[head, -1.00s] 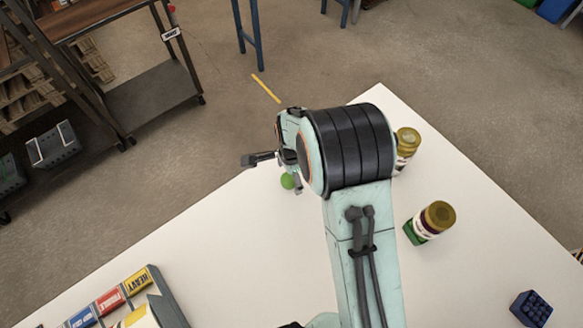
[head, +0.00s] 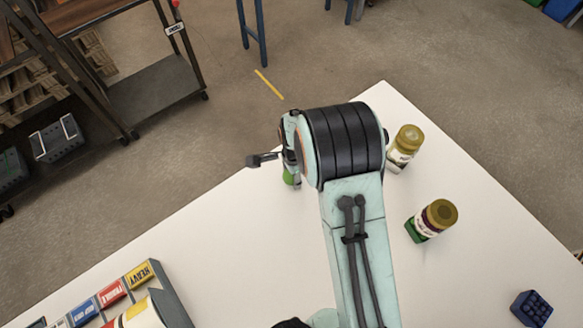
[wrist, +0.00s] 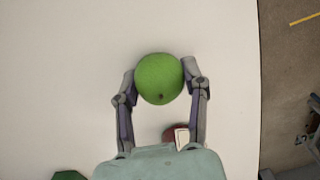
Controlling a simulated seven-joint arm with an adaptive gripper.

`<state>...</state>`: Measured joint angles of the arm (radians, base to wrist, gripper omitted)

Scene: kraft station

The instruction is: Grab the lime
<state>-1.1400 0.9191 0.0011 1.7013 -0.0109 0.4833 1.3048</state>
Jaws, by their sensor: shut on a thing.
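The lime (wrist: 159,78) is a round green fruit between the two fingers of my gripper (wrist: 159,82) in the wrist view. Both fingers touch its sides, so my gripper is shut on it. I cannot tell whether the lime touches the white table (head: 235,235).
A jar with a gold lid (head: 405,148) stands right of my arm. A dark blue block (head: 531,309) is at lower right. A labelled bin (head: 150,290) is at lower left. The table's left middle is clear.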

